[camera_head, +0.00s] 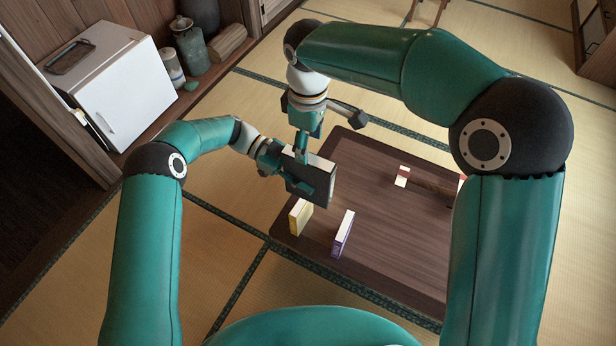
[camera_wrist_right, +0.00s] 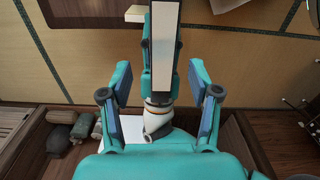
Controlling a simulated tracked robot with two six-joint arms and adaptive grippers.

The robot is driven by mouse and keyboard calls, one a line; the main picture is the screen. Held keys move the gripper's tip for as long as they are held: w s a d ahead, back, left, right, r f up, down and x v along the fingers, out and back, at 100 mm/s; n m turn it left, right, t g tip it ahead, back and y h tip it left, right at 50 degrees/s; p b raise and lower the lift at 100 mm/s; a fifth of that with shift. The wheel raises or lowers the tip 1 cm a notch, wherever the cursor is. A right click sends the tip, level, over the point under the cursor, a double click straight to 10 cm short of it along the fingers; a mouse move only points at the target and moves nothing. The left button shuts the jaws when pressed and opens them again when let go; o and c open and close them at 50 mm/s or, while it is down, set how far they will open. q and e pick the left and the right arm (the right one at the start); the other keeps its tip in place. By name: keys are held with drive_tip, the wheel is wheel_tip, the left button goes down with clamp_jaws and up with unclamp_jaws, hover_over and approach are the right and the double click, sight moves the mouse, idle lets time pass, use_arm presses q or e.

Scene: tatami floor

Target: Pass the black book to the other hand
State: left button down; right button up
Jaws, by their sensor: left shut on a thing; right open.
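The black book (camera_head: 321,193) is held upright above the near left part of the low table (camera_head: 390,236). My left gripper (camera_head: 305,177) is shut on it from the left, with a finger across its dark cover. In the right wrist view the book's pale page edge (camera_wrist_right: 165,50) points up between the fingers. My right gripper (camera_head: 302,150) is above the book, pointing down. In the right wrist view my right gripper (camera_wrist_right: 160,95) is open, one finger on each side of the book's line, with visible gaps. Whether the book's edge lies between the fingertips in depth is unclear.
A yellow book (camera_head: 299,217) and a purple book (camera_head: 342,234) stand on the table near its left edge. A white fridge (camera_head: 112,86) and jars (camera_head: 191,45) are at the left. The table's middle is clear.

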wheel_tip(320, 180, up, 3)
drive_tip(key=shift+r, duration=0.2)
drive_tip(key=w+d+f+m+t+y, duration=0.2)
drive_tip(key=w+d+f+t, duration=0.1)
drive_tip(key=d+f, duration=0.5)
drive_tip(key=w+d+f+m+t+y, duration=0.1)
drive_tip(key=w+d+f+m+t, duration=0.2)
drive_tip(key=d+f, duration=0.55)
drive_tip(key=s+a+f+m+g, duration=0.1)
drive_tip(key=s+a+f+m, duration=0.1)
drive_tip(key=s+f, duration=0.3)
drive_tip(key=s+a+f+m+g, duration=0.2)
drive_tip(key=s+f, duration=0.4)
drive_tip(key=s, duration=0.6)
drive_tip(key=s+a+f+m+g+y, duration=0.1)
drive_tip(key=s+a+f+m+g, duration=0.1)
drive_tip(key=s+f+m, duration=0.3)
drive_tip(key=s+a, duration=0.1)
drive_tip(key=s, duration=0.3)
drive_tip(key=shift+a+f+m, duration=0.15)
drive_tip(key=shift+f+m, duration=0.1)
drive_tip(key=shift+m, duration=0.15)
